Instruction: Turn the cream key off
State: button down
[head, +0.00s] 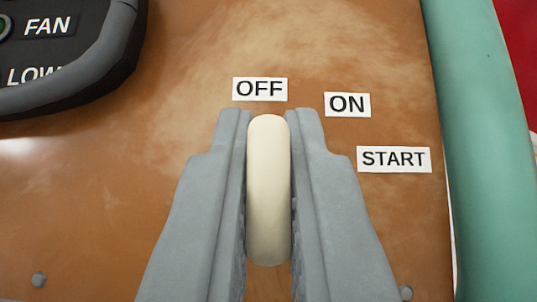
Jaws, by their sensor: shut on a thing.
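The cream key (268,190) stands near the middle of the head view, in front of a brown panel. Its long face runs up and down in the picture, and its top end points to the OFF label (260,89). The ON label (347,104) and the START label (394,159) lie to its upper right and right. My gripper (268,120) is shut on the key, with one grey finger against each side. The key's shaft and the lock behind it are hidden.
The brown panel (350,50) fills most of the view. A dark-framed control cluster (110,60) with FAN and LOW labels is at the upper left. A green post (475,150) runs along the right side, with red beyond it. Bolts show at the lower corners.

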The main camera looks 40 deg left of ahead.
jog(key=c, duration=1.5)
grip_release()
jog(key=shift+d, duration=0.1)
jog(key=v, duration=1.7)
jog(key=shift+s, duration=0.2)
